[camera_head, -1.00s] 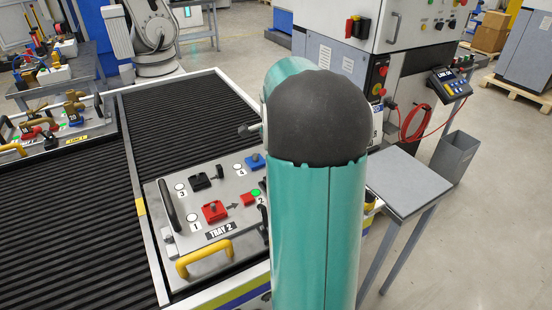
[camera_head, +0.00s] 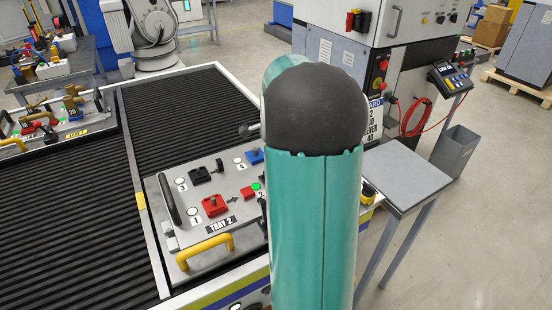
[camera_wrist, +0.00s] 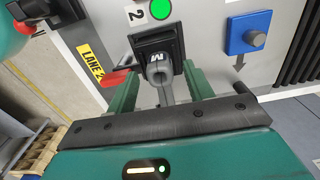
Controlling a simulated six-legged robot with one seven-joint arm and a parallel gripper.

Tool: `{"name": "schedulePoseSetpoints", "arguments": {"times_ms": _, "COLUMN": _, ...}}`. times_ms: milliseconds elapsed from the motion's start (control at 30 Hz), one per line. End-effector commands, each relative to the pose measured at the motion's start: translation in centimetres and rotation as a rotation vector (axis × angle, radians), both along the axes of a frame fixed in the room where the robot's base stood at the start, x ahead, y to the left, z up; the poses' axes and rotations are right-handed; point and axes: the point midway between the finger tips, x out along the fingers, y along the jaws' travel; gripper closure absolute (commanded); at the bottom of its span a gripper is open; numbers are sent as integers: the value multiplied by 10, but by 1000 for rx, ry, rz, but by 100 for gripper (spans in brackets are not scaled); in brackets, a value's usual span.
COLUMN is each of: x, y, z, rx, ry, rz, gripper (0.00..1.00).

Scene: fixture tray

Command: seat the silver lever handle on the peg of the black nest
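The silver lever handle (camera_wrist: 160,72) shows in the wrist view with its hub over the black nest (camera_wrist: 150,45), its grey arm pointing back toward my gripper. I cannot tell how far down the hub sits; the peg is hidden beneath it. My gripper (camera_wrist: 162,75) has its two green fingers apart, one on each side of the lever, with gaps showing on both sides. In the head view my teal arm hides the gripper, the lever and this nest.
The tray (camera_head: 188,243) also carries a red nest (camera_head: 215,206), another black nest (camera_head: 200,174) and a blue block (camera_wrist: 248,35). A green light (camera_wrist: 161,8) glows beside the number 2. A yellow handle (camera_head: 205,252) stands at the tray's front. A grey side table (camera_head: 400,172) stands right.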

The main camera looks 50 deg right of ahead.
Motion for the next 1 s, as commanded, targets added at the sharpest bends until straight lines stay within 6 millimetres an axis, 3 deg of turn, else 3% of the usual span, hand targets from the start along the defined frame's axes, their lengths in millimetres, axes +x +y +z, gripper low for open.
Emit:
{"name": "schedulePoseSetpoints", "arguments": {"times_ms": 267, "x": 0, "y": 0, "z": 0, "rx": 0, "ry": 0, "rz": 0, "gripper": 46}}
{"name": "schedulePoseSetpoints", "arguments": {"times_ms": 433, "x": 0, "y": 0, "z": 14, "rx": -1, "ry": -1, "rz": 0, "gripper": 46}}
{"name": "schedulePoseSetpoints", "arguments": {"times_ms": 1000, "x": 1, "y": 0, "z": 126, "rx": -2, "ry": -3, "rz": 1, "gripper": 46}}
